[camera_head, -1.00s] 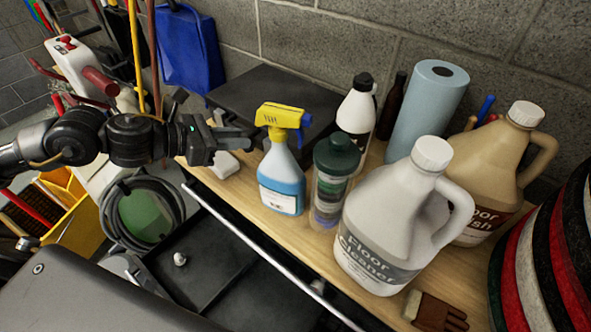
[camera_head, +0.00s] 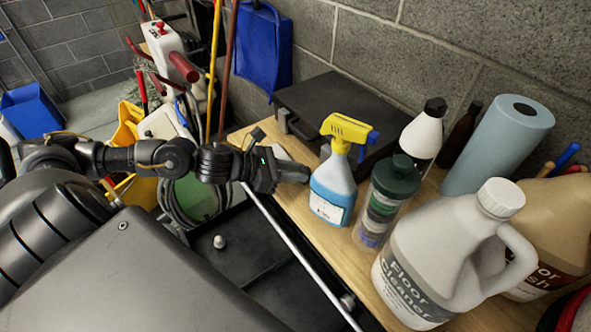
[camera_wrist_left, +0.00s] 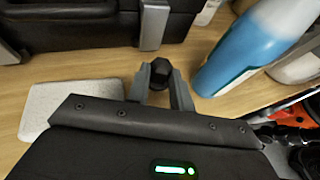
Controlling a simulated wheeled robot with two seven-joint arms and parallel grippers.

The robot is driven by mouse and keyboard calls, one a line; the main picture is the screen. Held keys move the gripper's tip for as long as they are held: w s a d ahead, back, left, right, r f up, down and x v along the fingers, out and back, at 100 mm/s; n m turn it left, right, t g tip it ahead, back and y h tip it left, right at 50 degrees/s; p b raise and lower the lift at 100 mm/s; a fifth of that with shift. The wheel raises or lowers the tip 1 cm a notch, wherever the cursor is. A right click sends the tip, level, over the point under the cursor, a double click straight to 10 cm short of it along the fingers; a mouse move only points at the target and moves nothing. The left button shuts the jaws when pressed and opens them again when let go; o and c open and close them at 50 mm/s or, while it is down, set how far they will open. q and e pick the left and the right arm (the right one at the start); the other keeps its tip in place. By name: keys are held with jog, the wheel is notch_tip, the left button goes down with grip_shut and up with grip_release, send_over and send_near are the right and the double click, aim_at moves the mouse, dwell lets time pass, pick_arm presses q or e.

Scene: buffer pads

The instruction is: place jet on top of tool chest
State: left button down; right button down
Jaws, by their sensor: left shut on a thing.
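The tool chest has a wooden top (camera_head: 298,207) and an open dark drawer (camera_head: 262,262) at its front. My left gripper (camera_head: 296,172) is low over the left part of the top, left of the spray bottle. In the left wrist view my left gripper (camera_wrist_left: 161,80) has its fingers shut on a small black knob-like piece (camera_wrist_left: 160,72), which seems to be the jet. The wood lies just beyond it; I cannot tell whether the piece touches it. In the head view the piece is too small or hidden to make out. My right gripper is out of view.
The blue spray bottle (camera_head: 334,188) with yellow head stands close right of the gripper. A black case (camera_head: 325,98) lies behind, and a white block (camera_head: 281,153) sits beside the gripper. A clear canister (camera_head: 381,205) and floor cleaner jug (camera_head: 440,262) crowd the right side.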

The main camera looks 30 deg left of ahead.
pick_arm(q)
jog(key=shift+f+b, duration=0.15)
jog(key=shift+b, duration=0.15)
jog(key=c, duration=1.2)
grip_release()
jog(key=shift+c, duration=0.2)
jog(key=shift+r+p, duration=0.4)
jog(key=shift+p, duration=0.05)
jog(key=shift+s+a+r+b, duration=0.2)
jog(key=shift+s+a+b, duration=0.8)
jog(key=shift+s, duration=0.2)
jog(key=v, duration=0.8)
jog(key=shift+s+a+r, duration=0.2)
jog(key=shift+r, duration=0.2)
